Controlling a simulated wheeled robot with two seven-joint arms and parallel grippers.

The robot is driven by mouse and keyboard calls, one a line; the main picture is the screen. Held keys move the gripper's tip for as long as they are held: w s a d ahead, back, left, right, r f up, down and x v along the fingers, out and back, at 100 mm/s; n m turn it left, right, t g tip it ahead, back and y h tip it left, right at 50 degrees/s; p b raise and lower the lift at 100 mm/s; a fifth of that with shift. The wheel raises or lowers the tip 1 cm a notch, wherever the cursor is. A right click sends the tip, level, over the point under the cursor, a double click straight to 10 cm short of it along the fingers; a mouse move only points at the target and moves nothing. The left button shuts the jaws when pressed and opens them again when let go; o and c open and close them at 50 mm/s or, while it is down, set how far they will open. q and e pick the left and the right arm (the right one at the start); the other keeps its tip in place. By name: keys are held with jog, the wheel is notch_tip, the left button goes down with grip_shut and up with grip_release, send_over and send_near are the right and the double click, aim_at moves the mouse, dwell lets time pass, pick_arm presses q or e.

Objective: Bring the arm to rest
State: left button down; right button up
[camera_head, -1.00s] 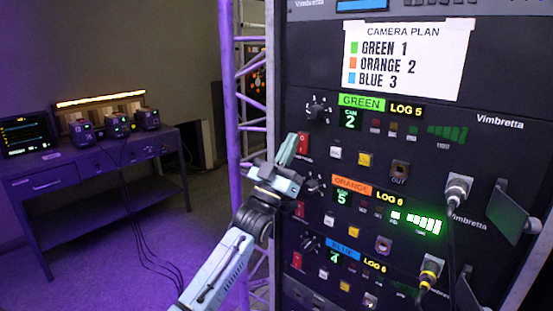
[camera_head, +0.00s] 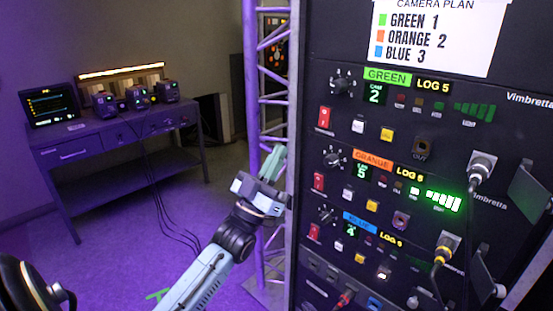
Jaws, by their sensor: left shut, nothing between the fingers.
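My left gripper (camera_head: 272,163) is shut and empty. It points up in front of the purple-lit truss (camera_head: 250,100), just left of the rack (camera_head: 297,190), and appears clear of the rack's front panels. My pale blue left forearm rises to it from the bottom of the picture. My right gripper is out of view.
The rack holds a green unit (camera_head: 387,76) showing 2, an orange unit (camera_head: 372,158) showing 5 and a blue unit (camera_head: 361,223) showing 4. A camera plan sheet (camera_head: 436,36) hangs above. Cables run from the right-hand sockets. A desk (camera_head: 70,152) stands back left, with open floor before it.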

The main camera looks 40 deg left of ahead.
pick_arm(q)
jog(key=shift+f, duration=0.1)
dwell(0.3)
jog(key=w+f+n+g+y, duration=0.3)
jog(key=f+g, duration=0.4)
jog(key=f, duration=1.6)
jog(key=s+d+f+m+g, duration=0.15)
jog(key=s+f+g, duration=0.25)
jog(key=f, duration=0.8)
jog(key=s+d+f+g, duration=0.2)
jog(key=s+f+g, duration=0.15)
jog(key=f, duration=0.85)
jog(key=s+d+f+m+g, duration=0.1)
jog(key=s+d+f+g, duration=0.15)
jog(key=s+f, duration=0.65)
jog(key=s+d+f+m+g, duration=0.1)
jog(key=s+f+g, duration=0.3)
jog(key=s+f, duration=0.5)
jog(key=s+d+f+g, duration=0.1)
jog(key=s+f+g, duration=0.1)
jog(key=s, duration=0.8)
jog(key=s+d+f+g, duration=0.1)
jog(key=s+f+g, duration=0.2)
jog(key=s, duration=0.8)
jog(key=shift+d+m+g, duration=0.3)
jog(key=shift+m, duration=0.15)
